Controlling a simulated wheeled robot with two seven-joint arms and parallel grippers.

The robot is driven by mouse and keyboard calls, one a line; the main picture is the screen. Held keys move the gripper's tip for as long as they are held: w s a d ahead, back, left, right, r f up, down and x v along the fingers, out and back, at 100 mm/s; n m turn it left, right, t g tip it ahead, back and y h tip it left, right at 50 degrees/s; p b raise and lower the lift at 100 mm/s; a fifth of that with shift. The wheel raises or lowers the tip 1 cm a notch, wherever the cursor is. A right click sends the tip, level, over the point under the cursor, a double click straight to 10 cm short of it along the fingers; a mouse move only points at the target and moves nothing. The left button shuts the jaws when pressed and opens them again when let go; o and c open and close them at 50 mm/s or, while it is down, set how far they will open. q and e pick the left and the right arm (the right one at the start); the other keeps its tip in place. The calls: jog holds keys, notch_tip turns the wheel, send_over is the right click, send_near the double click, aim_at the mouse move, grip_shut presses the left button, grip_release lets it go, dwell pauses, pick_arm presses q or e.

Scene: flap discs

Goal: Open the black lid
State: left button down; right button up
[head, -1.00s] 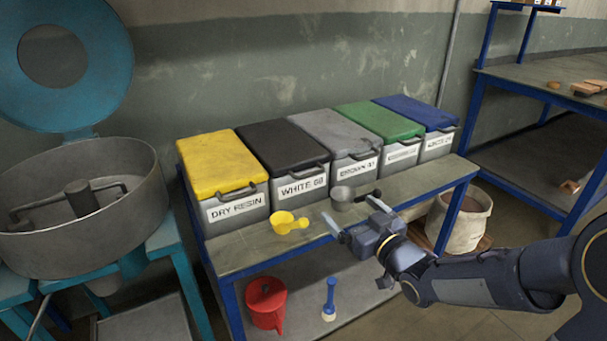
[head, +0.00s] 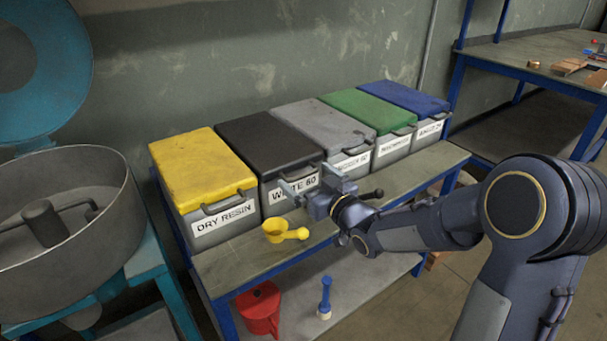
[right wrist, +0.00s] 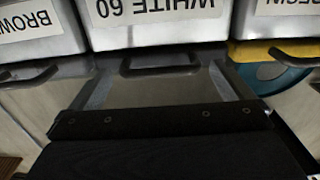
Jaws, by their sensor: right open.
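The black lid (head: 262,142) lies closed on the grey bin labelled WHITE 60 (head: 277,196), second from the left in the row. Its dark front handle (right wrist: 160,70) shows in the right wrist view, where the bin appears upside down. My right gripper (head: 309,182) is open in front of this bin, close to its label and handle. In the right wrist view, the fingers of my right gripper (right wrist: 160,80) stand on either side of the handle. I cannot tell whether they touch it. My left gripper is not in view.
A yellow-lidded bin (head: 200,168) stands left; grey-, green- and blue-lidded bins (head: 385,98) stand right. A yellow scoop (head: 283,231) lies on the bench front. A black scoop handle (head: 371,195) shows beside my gripper. A teal-framed grey drum (head: 60,250) stands far left.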

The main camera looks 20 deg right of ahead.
jog(key=shift+x, duration=1.05)
jog(key=shift+c, duration=0.3)
